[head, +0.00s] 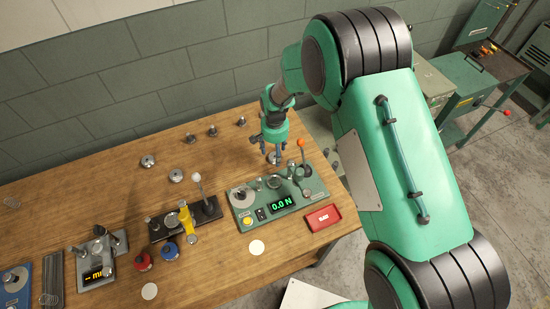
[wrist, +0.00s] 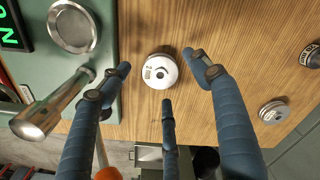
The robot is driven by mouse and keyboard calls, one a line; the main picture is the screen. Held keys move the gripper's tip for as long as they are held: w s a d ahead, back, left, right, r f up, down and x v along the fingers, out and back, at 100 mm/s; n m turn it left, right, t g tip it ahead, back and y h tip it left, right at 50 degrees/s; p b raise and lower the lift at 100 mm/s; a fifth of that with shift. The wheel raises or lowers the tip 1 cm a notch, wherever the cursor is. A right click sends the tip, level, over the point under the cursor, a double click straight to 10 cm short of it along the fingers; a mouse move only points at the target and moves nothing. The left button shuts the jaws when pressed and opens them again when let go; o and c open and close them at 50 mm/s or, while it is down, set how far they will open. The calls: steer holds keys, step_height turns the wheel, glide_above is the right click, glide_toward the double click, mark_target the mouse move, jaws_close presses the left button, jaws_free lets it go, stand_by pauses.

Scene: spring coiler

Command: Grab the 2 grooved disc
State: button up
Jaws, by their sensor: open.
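In the head view the disc (head: 273,158) shows behind the force-gauge device, partly hidden by my fingers. My gripper (head: 275,150) is over it, pointing down. In the wrist view my gripper (wrist: 158,78) is open and empty, with blue fingers left, right and below the disc. I see no finger clearly touching it. Whether the fingertips are level with the disc or above it, I cannot tell.
A green device (head: 268,214) reading "0.0 N", with levers, stands close in front. Its knobbed lever (wrist: 45,115) is left of my fingers in the wrist view. Other metal pieces (wrist: 273,112) lie to the right. More discs (head: 176,176) and a red tray (head: 323,217) are on the table.

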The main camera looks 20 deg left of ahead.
steer(key=shift+f, duration=0.8)
steer(key=shift+c, duration=0.3)
steer(key=c, duration=1.5)
steer(key=shift+o, duration=0.2)
steer(key=shift+r, duration=0.1)
step_height(320, 180, up, 10)
